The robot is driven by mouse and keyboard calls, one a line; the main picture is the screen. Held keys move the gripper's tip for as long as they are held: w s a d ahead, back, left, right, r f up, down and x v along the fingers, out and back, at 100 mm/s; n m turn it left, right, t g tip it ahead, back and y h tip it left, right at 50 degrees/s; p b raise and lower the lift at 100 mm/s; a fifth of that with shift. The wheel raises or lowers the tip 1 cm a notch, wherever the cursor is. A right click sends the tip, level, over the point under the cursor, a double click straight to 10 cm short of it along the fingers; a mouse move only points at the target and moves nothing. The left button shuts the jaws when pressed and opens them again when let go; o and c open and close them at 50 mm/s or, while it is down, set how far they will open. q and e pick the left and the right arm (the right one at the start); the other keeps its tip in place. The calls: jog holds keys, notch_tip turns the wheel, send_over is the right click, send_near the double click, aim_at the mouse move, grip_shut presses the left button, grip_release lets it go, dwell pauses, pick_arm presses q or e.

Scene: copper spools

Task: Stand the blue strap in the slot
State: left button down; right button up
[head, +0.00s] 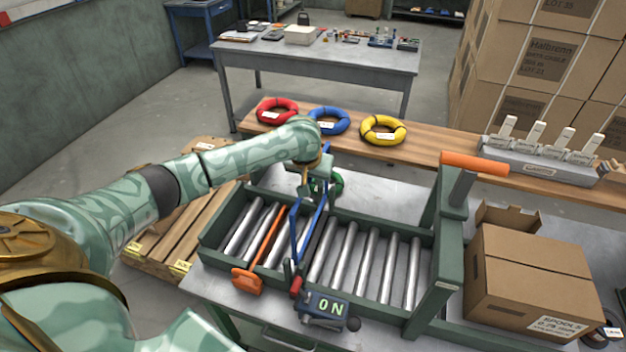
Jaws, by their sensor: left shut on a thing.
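My left gripper (306,188) is over the roller bed, shut on the blue strap. The blue strap (294,236) hangs below it as a narrow, slightly tilted loop, its lower end close to the front rail of the roller bed (375,308). A dark gap lies between the rollers around that lower end. I cannot tell whether the strap's foot is inside a slot or just above it. My right gripper is not in view.
A box reading "ON" (325,308) sits at the front rail. A green post with an orange handle (474,163) rises at the right, beside a cardboard box (525,285). Red, blue and yellow coils (383,130) lie on the wooden shelf behind. The right-hand rollers are clear.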

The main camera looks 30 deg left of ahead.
pick_arm(q)
notch_tip(320, 180, down, 10)
jog(key=b, duration=0.2)
jog(key=shift+b, duration=0.4)
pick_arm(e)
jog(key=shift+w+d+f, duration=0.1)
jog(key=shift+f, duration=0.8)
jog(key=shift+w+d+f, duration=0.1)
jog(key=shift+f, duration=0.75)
pick_arm(q)
jog(key=shift+f, duration=0.1)
jog(key=c, duration=1.1)
grip_release()
jog(key=shift+c, duration=0.2)
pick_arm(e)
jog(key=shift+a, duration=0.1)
